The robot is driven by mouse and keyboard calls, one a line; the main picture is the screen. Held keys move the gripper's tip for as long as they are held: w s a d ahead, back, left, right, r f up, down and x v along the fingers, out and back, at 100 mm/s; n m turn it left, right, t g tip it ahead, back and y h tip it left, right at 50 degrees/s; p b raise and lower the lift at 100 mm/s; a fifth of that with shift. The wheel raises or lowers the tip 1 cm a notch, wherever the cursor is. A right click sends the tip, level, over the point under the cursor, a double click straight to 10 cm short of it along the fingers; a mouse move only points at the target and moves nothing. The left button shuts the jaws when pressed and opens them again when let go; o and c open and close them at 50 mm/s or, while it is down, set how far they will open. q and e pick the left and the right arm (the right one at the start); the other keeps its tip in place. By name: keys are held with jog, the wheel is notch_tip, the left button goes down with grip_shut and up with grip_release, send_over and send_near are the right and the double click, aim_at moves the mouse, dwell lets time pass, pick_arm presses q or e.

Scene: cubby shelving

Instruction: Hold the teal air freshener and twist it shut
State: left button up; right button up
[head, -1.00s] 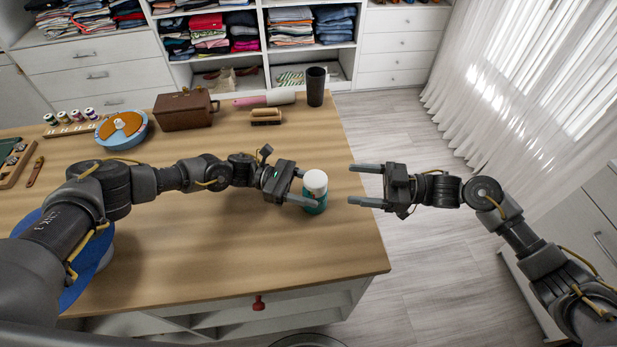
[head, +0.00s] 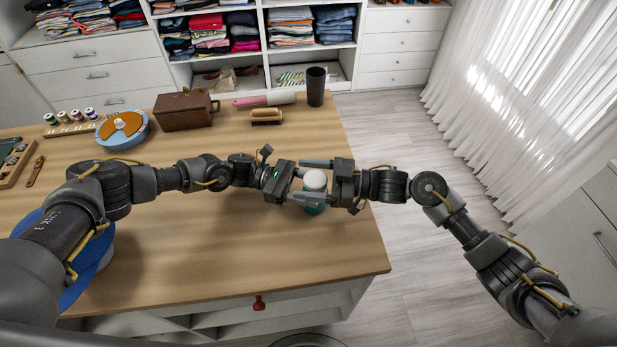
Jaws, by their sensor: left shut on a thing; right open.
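The teal air freshener (head: 314,209) stands upright near the right edge of the wooden table, with its white top (head: 315,180) showing. My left gripper (head: 305,199) is shut on its teal lower body from the left. My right gripper (head: 312,180) is open and has come in from the right, with its fingers on the far and near sides of the white top. The fingers hide part of the body, and I cannot tell whether they touch the top.
On the table (head: 230,240) stand a brown case (head: 186,111), a brush (head: 266,117), a dark cup (head: 316,87), a lint roller (head: 265,99) and a blue round container (head: 122,129). The table's front middle is clear. Cubby shelving (head: 262,60) stands behind.

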jog(key=c, duration=1)
jog(key=shift+f+t, duration=0.1)
jog(key=shift+t, duration=0.2)
jog(key=shift+m+t, duration=0.7)
jog(key=shift+t, duration=0.1)
jog(key=shift+w+m+t+h, duration=0.2)
jog(key=shift+m+t+h, duration=0.7)
jog(key=shift+t, duration=0.6)
jog(key=shift+w+m+t+h, duration=0.15)
jog(key=shift+m+t+h, duration=0.45)
jog(key=shift+m+t, duration=0.75)
jog(key=shift+d+t, duration=0.1)
jog(key=shift+t, duration=0.35)
